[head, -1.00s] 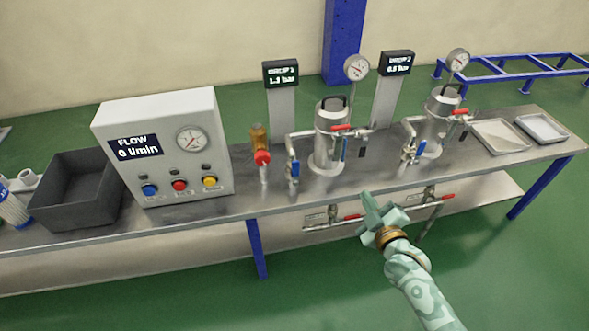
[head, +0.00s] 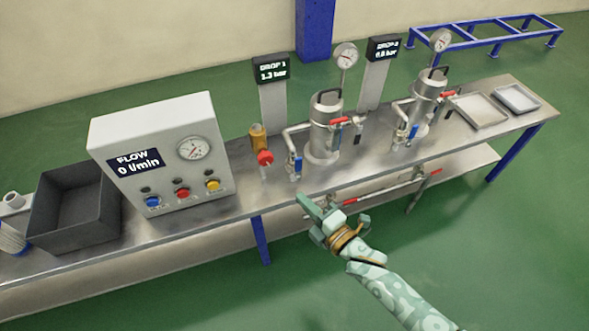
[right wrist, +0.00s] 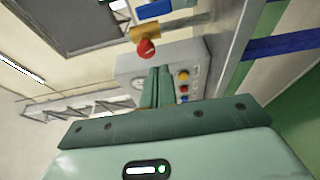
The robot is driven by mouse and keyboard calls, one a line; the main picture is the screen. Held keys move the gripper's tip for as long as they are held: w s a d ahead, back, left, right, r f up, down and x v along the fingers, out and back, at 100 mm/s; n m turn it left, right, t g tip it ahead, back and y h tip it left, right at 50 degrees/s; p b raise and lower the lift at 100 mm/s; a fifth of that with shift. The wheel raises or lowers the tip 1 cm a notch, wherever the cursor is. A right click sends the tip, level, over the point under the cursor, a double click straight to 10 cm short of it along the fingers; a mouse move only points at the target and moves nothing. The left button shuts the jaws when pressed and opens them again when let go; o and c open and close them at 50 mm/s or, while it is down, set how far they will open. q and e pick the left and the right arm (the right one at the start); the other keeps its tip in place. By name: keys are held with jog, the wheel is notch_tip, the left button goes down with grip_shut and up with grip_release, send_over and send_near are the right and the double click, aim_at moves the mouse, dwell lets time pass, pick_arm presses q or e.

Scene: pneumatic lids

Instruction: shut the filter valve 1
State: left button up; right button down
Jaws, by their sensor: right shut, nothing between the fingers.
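The first filter housing (head: 324,125), a steel cylinder, stands behind the edge of the bench, near the DROP 1 display (head: 271,69). A blue lever (head: 298,166) hangs upright along the pipe at its left. I cannot read which lever is labelled filter valve 1. My right gripper (head: 308,204) is shut and empty at the bench's front edge, below the first filter, apart from these levers. In the right wrist view its fingers (right wrist: 157,85) are together. My left gripper is out of view.
A brass valve with a red knob (head: 265,158) stands left of the first filter; the FLOW control box (head: 165,150) is farther left. The second filter (head: 425,100) and trays (head: 478,110) are right. Piping with red levers (head: 350,201) runs below the bench top.

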aim_at(296, 172)
jog(key=shift+w, duration=0.1)
